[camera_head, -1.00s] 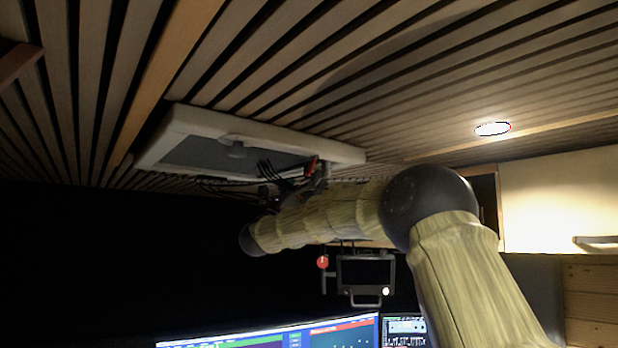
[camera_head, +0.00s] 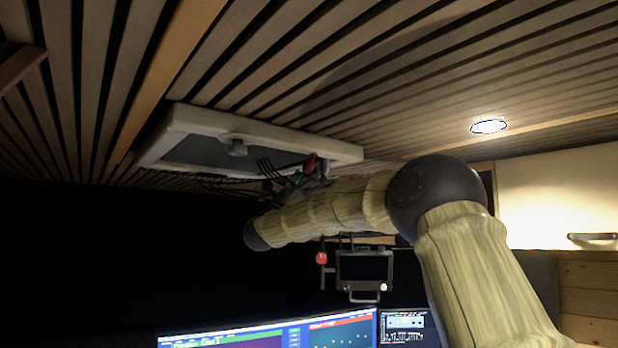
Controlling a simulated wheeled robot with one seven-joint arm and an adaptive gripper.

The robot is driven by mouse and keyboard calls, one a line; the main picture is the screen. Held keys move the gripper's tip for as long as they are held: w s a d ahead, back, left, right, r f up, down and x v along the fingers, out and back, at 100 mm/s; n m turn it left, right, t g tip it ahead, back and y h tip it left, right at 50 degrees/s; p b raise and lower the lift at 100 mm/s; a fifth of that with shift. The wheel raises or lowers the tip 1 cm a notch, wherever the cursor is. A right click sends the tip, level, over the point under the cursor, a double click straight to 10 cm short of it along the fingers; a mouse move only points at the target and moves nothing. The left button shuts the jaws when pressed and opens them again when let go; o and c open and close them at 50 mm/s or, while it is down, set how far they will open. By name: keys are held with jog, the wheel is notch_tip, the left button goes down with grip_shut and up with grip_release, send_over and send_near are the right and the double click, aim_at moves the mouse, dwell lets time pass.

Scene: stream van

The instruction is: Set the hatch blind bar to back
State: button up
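The roof hatch (camera_head: 185,125) is a white frame set in the slatted ceiling, with a grey blind panel (camera_head: 200,151) inside it. A small grey knob or handle (camera_head: 237,147) shows at the frame's near long edge; I cannot tell whether it belongs to the blind bar. My arm reaches up from the lower right towards the hatch's right end. My gripper (camera_head: 300,176) appears as a dark cluster with cables and a red part, close below the hatch's right end. Its fingers cannot be made out, and contact with the hatch cannot be told.
A small dark monitor (camera_head: 364,268) on a bracket with a red knob (camera_head: 321,258) hangs below my arm. Lit screens (camera_head: 270,335) stand at the bottom. A pale cabinet (camera_head: 555,190) is at right, and a round lamp (camera_head: 489,127) is in the ceiling. The left is dark.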

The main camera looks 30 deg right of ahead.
jog(key=shift+o, duration=0.7)
jog(key=shift+s+d+r+g, duration=0.1)
jog(key=shift+d+r+g, duration=0.1)
jog(key=shift+r, duration=0.2)
jog(key=shift+s+d+r+g, duration=0.1)
jog(key=shift+d+r, duration=0.05)
jog(key=shift+r, duration=0.25)
jog(key=o, duration=1.1)
jog(key=shift+o, duration=0.2)
jog(key=shift+w+a+f+b, duration=0.15)
jog(key=shift+a+f+b, duration=0.05)
jog(key=shift+f+b, duration=0.5)
jog(key=b+v, duration=1.1)
jog(key=b, duration=0.2)
jog(key=shift+a+f, duration=0.2)
jog(key=shift+f, duration=0.15)
